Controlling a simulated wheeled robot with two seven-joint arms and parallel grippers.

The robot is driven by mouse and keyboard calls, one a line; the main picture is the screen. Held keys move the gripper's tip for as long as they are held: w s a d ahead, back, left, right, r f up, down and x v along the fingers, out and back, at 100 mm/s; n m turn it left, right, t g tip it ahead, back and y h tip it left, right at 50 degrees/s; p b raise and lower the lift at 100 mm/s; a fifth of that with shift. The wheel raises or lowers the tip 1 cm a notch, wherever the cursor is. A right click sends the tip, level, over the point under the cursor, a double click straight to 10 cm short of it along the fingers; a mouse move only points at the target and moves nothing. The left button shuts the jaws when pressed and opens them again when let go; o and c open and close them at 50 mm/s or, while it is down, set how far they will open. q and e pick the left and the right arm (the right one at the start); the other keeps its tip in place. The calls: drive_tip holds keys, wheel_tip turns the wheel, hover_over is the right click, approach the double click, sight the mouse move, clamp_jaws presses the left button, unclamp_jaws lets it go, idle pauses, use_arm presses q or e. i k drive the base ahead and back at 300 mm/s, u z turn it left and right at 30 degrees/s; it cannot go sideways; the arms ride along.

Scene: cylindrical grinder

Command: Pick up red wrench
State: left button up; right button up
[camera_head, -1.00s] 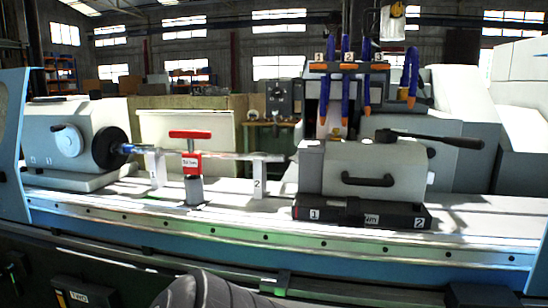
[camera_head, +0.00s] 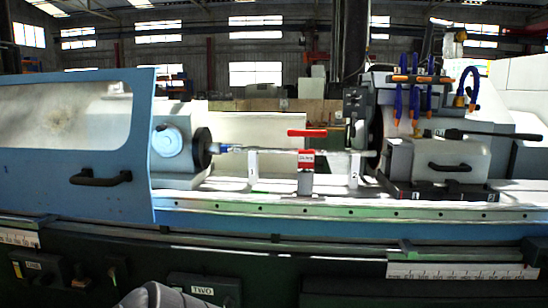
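A red T-shaped handle (camera_head: 307,133) stands upright near the middle of the grinder bed. It tops a red block with a white label (camera_head: 306,160) on a grey post (camera_head: 305,184). It is the only red tool-like thing I see, and I cannot tell surely that it is the red wrench. A thin horizontal workpiece (camera_head: 340,153) runs behind it, between the black chuck on the left and the unit on the right. Neither of my grippers is in view. A grey rounded part at the bottom edge seems to be mine.
A blue sliding door (camera_head: 140,160) with a window and black handle covers the left. White supports (camera_head: 253,166) stand either side of the red handle. The grey tailstock unit (camera_head: 440,160) with black handle and blue hoses is at right. The green machine front (camera_head: 330,285) lies nearest me.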

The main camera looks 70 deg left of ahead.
sight(306, 158)
drive_tip(key=u, duration=1.95)
